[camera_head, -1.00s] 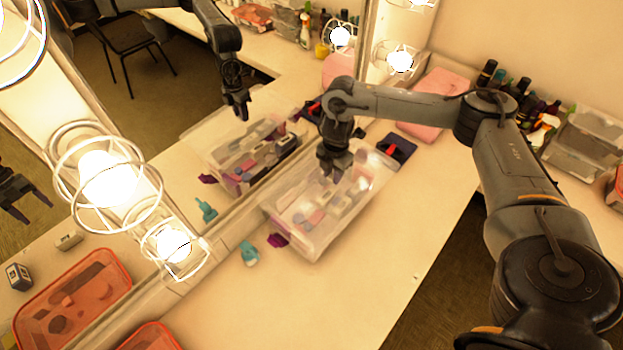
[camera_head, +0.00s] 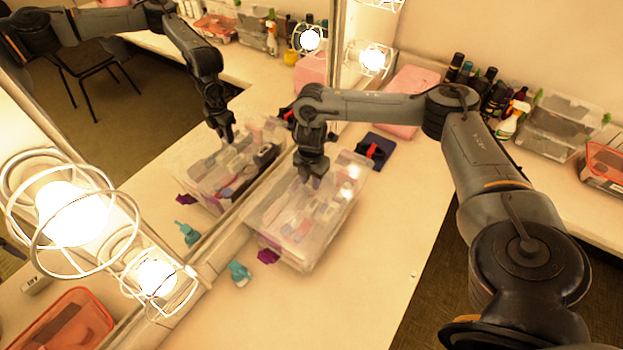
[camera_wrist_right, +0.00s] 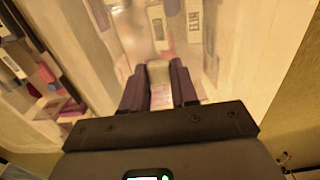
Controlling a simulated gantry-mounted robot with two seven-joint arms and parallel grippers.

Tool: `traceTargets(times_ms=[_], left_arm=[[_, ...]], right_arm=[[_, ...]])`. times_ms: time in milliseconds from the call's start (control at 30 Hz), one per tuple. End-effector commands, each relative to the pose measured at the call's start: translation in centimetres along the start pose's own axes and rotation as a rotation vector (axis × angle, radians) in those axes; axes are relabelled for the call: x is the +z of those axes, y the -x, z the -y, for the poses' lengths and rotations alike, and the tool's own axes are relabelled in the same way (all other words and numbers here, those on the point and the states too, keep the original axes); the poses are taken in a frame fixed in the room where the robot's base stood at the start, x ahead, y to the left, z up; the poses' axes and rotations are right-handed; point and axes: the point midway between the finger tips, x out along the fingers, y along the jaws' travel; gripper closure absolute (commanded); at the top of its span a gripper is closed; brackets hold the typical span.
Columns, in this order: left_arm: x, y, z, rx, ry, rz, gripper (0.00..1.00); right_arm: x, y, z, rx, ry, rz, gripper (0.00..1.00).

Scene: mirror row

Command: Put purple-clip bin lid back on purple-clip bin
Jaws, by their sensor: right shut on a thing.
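The purple-clip bin (camera_head: 281,256) is a clear box with small items inside, on the counter along the mirror. Its purple clip (camera_head: 268,257) sticks out at the near left corner. My right gripper (camera_head: 313,178) is over the bin, pointing down. In the right wrist view my right gripper (camera_wrist_right: 160,92) is shut on a pale, block-like part of the clear lid (camera_wrist_right: 215,45). The lid (camera_head: 348,172) lies over the bin's top, with glare on it. I cannot tell whether it touches the rim all round. My left gripper is not in view.
A teal clip (camera_head: 239,273) lies on the counter left of the bin. A dark box with a red part (camera_head: 376,150) stands just behind it. Bottles (camera_head: 485,85) and clear bins (camera_head: 560,125) stand at the back right. Counter right of the bin is clear.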

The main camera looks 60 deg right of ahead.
Motion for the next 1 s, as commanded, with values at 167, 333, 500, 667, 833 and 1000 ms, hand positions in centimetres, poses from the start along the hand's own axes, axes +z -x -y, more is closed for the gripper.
traceTargets(times_ms=[167, 333, 500, 667, 833, 1000], left_arm=[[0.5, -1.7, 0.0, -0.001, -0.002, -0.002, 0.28], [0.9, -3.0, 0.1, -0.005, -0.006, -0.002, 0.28], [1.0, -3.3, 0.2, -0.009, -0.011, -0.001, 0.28], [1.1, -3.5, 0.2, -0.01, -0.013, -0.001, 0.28], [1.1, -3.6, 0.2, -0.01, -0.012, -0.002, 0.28], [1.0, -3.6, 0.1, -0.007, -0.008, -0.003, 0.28]], right_arm=[[0.0, -1.9, 0.0, 0.001, 0.0, 0.0, 1.0], [0.0, -3.2, 0.0, 0.0, -0.001, 0.0, 1.0], [0.0, -4.2, 0.0, -0.001, 0.0, 0.0, 1.0], [0.0, -4.9, 0.0, -0.001, 0.0, 0.0, 1.0], [0.0, -5.1, 0.0, 0.0, 0.0, 0.0, 1.0], [0.0, -5.2, 0.0, 0.001, 0.0, 0.0, 1.0]])
